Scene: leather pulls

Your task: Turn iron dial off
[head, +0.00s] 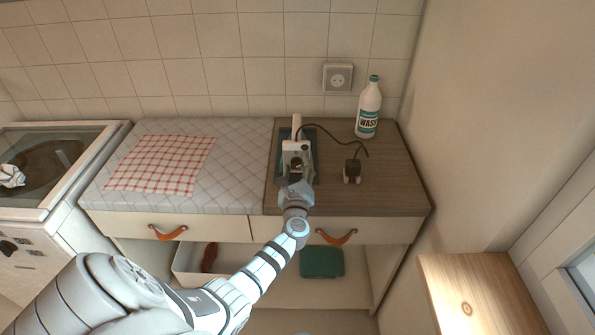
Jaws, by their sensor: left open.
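The iron (297,123) is on the wooden counter at the back. Its pale upper part and dark cord show, but my gripper and arm cover much of it. I cannot make out the dial or its setting. It is over a dark teal pad (312,136). My left gripper (296,164) is open right at the near side of the iron, overlapping it in the head view. I cannot tell whether the fingers touch it. My right gripper is not in view.
A white wash bottle (369,108) stands at the back right. A quilted ironing surface with a red checked cloth (160,164) is at left. Drawers with leather pulls (336,237) are below.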

